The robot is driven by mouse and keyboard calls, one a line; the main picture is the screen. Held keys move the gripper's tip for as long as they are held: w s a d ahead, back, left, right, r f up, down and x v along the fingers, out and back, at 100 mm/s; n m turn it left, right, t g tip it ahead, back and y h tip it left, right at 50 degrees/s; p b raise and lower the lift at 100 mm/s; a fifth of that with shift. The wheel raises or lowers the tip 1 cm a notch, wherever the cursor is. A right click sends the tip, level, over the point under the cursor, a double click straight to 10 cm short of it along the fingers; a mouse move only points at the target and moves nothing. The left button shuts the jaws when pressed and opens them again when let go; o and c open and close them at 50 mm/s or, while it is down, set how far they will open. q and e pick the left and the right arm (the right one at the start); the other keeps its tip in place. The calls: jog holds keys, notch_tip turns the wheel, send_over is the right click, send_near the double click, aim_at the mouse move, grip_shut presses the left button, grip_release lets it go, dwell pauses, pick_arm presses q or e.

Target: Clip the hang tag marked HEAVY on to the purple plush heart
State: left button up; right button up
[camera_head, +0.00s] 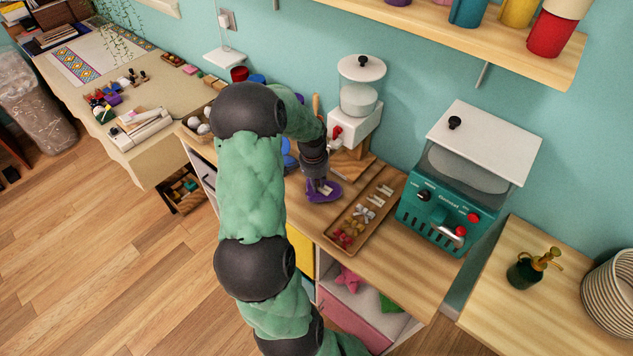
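The purple plush heart (331,195) lies on the wooden counter, left of the long wooden tray (384,211). My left gripper (321,189) points down at the heart, with its fingertips right at it. A small pale piece shows at the fingertips, too small to identify. I cannot tell whether the fingers are open or shut, or whether they grip anything. The tray holds small red, tan, grey and white pieces in groups. No marking HEAVY can be read in this view. My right gripper is out of view.
A white-lidded dispenser (360,92) stands behind the heart. A teal machine (445,205) with a white lid stands right of the tray. A shelf (470,40) with colored cups hangs above. The counter's front strip (405,270) is clear.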

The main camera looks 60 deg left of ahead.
pick_arm(q)
jog(key=o, duration=0.8)
notch_tip(320, 180, up, 12)
jog(key=s, duration=0.1)
jog(key=shift+d, duration=0.2)
notch_tip(320, 180, up, 9)
jog(key=p, duration=0.7)
dwell(0.8)
jog(key=shift+s, duration=0.1)
dwell(0.5)
